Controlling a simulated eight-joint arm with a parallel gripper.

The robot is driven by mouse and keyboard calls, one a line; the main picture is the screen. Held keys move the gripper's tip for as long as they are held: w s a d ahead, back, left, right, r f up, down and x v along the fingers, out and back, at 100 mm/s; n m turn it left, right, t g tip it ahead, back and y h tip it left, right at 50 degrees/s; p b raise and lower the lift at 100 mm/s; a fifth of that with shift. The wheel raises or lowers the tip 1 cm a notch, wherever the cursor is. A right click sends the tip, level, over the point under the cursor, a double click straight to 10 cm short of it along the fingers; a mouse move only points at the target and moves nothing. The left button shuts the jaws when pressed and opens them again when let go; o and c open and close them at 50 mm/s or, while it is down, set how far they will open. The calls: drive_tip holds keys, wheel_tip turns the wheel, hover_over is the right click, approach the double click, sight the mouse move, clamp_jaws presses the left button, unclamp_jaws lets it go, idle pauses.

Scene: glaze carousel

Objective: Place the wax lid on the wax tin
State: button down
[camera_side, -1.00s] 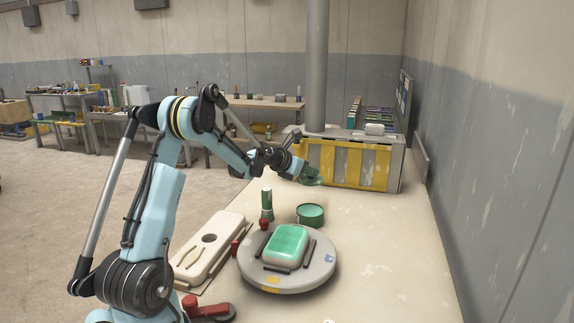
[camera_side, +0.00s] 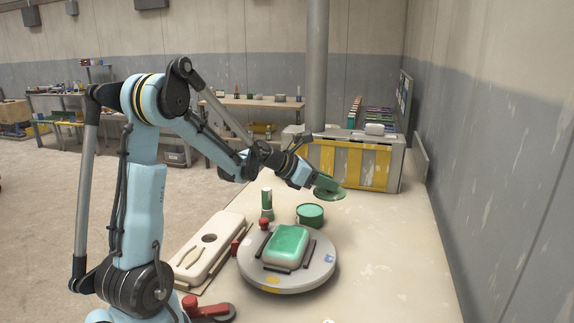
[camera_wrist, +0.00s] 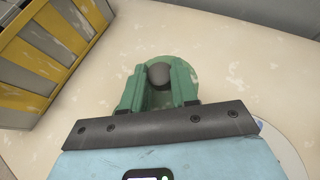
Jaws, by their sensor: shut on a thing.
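The wax lid (camera_side: 333,195) is a flat green disc held in my gripper (camera_side: 325,183), above and slightly right of the wax tin. In the wrist view, my green fingers (camera_wrist: 158,84) are closed about a dark grey knob on the lid (camera_wrist: 180,60); part of the disc is hidden behind them. The wax tin (camera_side: 310,216) is a round green tin standing upright on the bench behind the turntable. The lid is apart from it, with a clear gap. The tin does not show in the wrist view.
A grey turntable (camera_side: 314,277) bears a green-topped block (camera_side: 287,243) between dark bars. A green cylinder (camera_side: 267,203) stands left of the tin. A yellow-striped crate (camera_side: 350,163) stands behind. A cream tray (camera_side: 205,246) lies left. The bench right of the tin is clear.

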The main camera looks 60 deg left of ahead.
drive_tip(key=a+f, duration=0.1)
drive_tip(key=a, duration=0.2)
drive_tip(key=a+f, duration=0.4)
drive_tip(key=a, duration=0.1)
drive_tip(key=shift+a+f, duration=0.1)
drive_tip(key=shift+a, duration=0.2)
drive_tip(key=shift+s+f, duration=0.1)
drive_tip(key=shift+f, duration=1.95)
drive_tip(key=shift+f, duration=0.15)
drive_tip(key=c, duration=0.9)
unclamp_jaws()
drive_tip(key=shift+o, duration=0.2)
